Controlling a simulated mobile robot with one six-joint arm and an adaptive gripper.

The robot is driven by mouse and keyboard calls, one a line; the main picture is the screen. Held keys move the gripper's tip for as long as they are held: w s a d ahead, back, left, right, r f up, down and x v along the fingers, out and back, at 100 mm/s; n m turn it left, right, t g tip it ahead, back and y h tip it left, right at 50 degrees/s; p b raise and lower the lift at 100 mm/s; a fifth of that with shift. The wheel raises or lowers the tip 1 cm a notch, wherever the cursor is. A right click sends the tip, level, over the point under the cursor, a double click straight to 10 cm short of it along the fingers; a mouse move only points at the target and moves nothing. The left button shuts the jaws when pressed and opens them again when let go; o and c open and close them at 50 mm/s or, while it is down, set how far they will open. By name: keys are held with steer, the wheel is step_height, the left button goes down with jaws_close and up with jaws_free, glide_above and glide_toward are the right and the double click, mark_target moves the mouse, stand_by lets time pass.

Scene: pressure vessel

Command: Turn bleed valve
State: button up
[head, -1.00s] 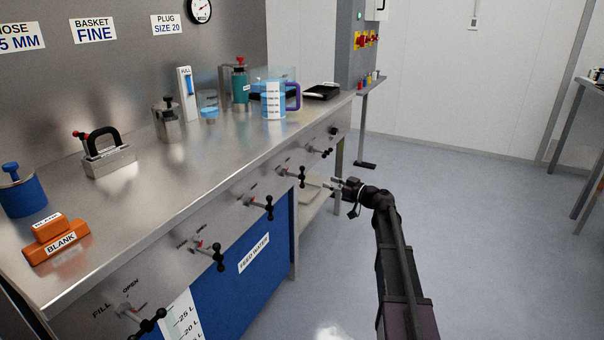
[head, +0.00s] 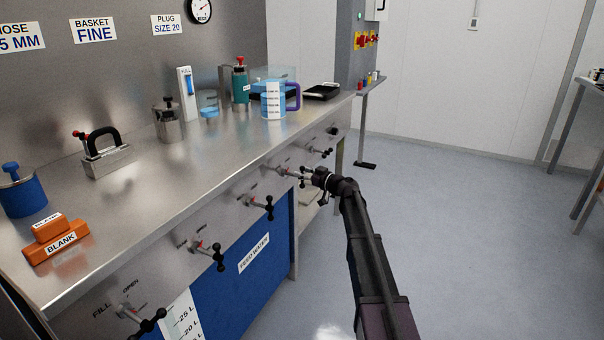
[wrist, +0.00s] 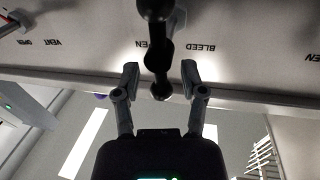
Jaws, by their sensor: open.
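The bleed valve (wrist: 157,50) has a black handle with round knobs and sits by the BLEED label (wrist: 195,46) in the wrist view. My gripper (wrist: 160,70) is open, one finger on either side of the lower part of that handle. I cannot tell whether either finger touches it. In the head view my gripper (head: 308,173) is at a valve (head: 290,171) on the bench front, and it hides most of that valve's handle.
More valves line the bench front, one (head: 262,204) nearer me and one (head: 322,152) farther off. The blue feed water tank (head: 235,275) is below. The bench top (head: 190,185) holds a jug (head: 274,100) and orange blanks (head: 55,243). Floor to the right is clear.

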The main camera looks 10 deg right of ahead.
steer(key=shift+w+a, duration=0.15)
jaws_close()
